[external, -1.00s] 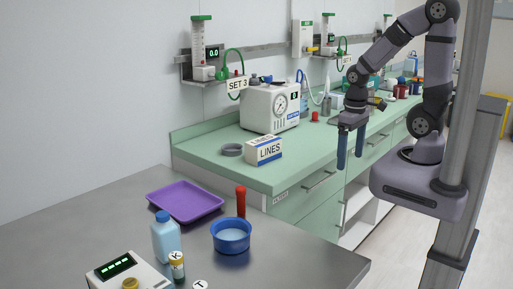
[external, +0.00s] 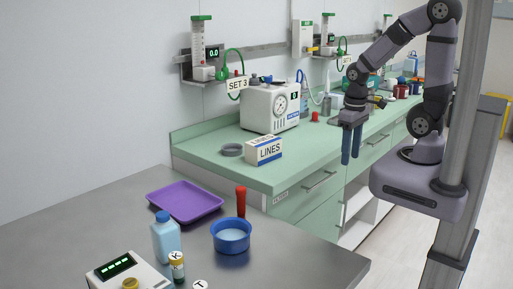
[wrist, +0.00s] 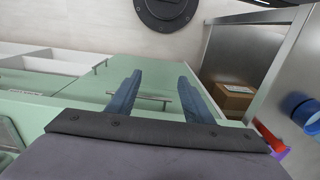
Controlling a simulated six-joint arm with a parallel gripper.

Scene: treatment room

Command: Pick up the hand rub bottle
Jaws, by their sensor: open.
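A pale blue bottle with a blue cap (external: 166,241) stands upright on the steel table, at the lower left of the external view. No label on it can be read, so I cannot be sure it is the hand rub bottle. My gripper (external: 351,159) is open and empty, with its blue fingers pointing down in front of the green counter, far to the right of the bottle. The gripper also shows in the wrist view (wrist: 160,75), with nothing between its fingers.
A purple tray (external: 185,201), a blue bowl (external: 231,240), a red-handled item (external: 241,202) and a vial (external: 177,269) are near the bottle. A LINES box (external: 264,150) and a white machine (external: 270,107) stand on the counter. A cardboard box (wrist: 235,97) shows in the wrist view.

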